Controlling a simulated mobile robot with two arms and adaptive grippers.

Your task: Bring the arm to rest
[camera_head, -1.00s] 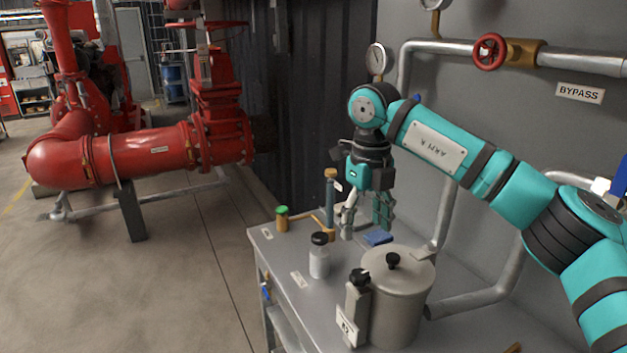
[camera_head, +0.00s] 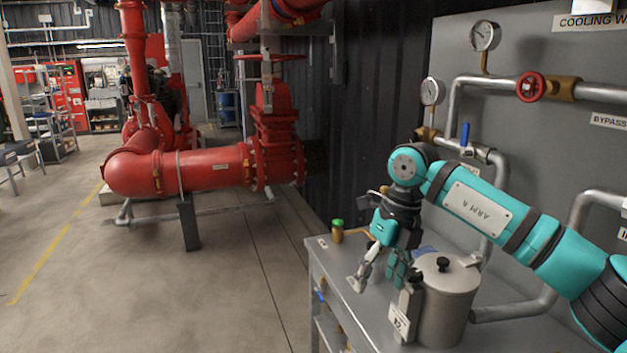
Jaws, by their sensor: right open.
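My right arm (camera_head: 480,210), teal with black bands, reaches in from the right over the grey bench (camera_head: 345,300). My right gripper (camera_head: 378,277) hangs from its end, pointing down and a little left. Its fingers are spread and nothing shows between them. The black-lidded jar is hidden, likely behind the gripper. My left gripper is not in view.
A steel pot (camera_head: 447,300) stands on the bench. A green-capped jar (camera_head: 337,232) is at the back left. Pipes with a red handwheel (camera_head: 531,87) and a blue-handled valve (camera_head: 465,135) line the wall. Red pump piping (camera_head: 205,170) stands left; the floor between is clear.

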